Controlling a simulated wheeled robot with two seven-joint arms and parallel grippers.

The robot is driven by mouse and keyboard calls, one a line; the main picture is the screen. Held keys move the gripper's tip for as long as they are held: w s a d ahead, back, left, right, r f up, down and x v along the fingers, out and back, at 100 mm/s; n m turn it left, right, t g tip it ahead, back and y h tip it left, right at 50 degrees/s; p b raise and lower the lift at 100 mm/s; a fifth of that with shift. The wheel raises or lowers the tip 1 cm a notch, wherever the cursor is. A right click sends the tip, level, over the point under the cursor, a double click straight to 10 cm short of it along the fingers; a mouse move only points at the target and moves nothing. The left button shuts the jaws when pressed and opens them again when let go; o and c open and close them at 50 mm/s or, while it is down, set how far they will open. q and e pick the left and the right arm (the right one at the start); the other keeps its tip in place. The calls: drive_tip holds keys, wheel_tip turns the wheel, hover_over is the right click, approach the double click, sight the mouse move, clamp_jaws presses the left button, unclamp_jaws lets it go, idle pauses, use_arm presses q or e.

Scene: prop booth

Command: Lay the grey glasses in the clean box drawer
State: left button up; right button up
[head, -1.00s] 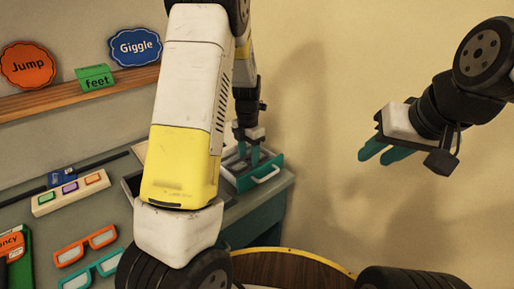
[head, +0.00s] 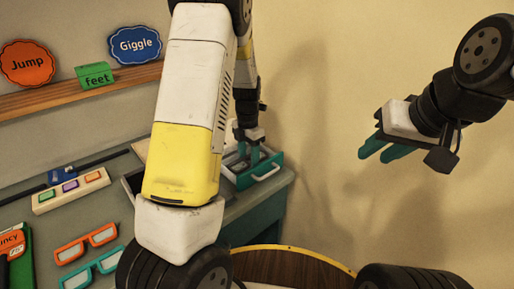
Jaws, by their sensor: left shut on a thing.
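My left gripper (head: 255,156) points down into the teal drawer (head: 270,176) at the right end of the counter. The drawer has a pale handle on its front and stands open. The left gripper's teal fingers are shut on a grey thing, which I take to be the grey glasses (head: 238,164); it is small and partly hidden by the fingers and my arm. I cannot tell whether it touches the drawer floor. My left arm hides most of the box behind the drawer. My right gripper (head: 374,153) is open and empty in the air at the right.
Orange glasses (head: 86,244) and teal glasses (head: 93,270) lie on the counter at the left. A block with coloured buttons (head: 71,191) stands behind them. Signs and a green "feet" block (head: 95,76) are at the wall shelf.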

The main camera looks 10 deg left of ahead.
use_arm(q)
drive_tip(key=shift+f, duration=0.4)
idle(0.8)
drive_tip(key=o, duration=1.6)
drive_tip(key=shift+r, duration=4)
